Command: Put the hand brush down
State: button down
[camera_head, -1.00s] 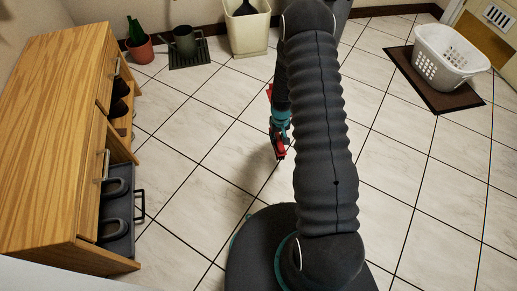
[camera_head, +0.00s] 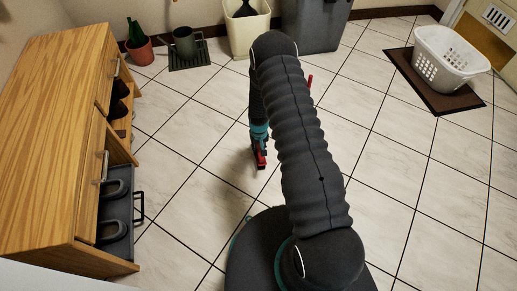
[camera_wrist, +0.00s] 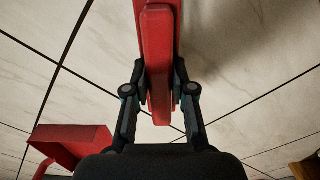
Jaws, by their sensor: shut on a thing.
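The red hand brush (camera_wrist: 159,60) is between the two fingers of my gripper (camera_wrist: 160,100) in the wrist view. The fingers are shut on it, and it runs up out of the top of the picture. In the head view a small red part of the brush (camera_head: 261,160) shows at the end of my gripper (camera_head: 259,148), over the tiled floor. My arm hides much of that area, and I cannot tell whether the brush touches the floor.
A red dustpan-like thing (camera_wrist: 72,145) lies lower left in the wrist view. A wooden cabinet (camera_head: 50,130) with an open shoe drawer (camera_head: 120,225) stands left. A plant pot, watering can and bins stand at the back. A white basket (camera_head: 450,60) sits right.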

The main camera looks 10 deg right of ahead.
jog(key=shift+f, duration=0.1)
jog(key=c, duration=1)
grip_release()
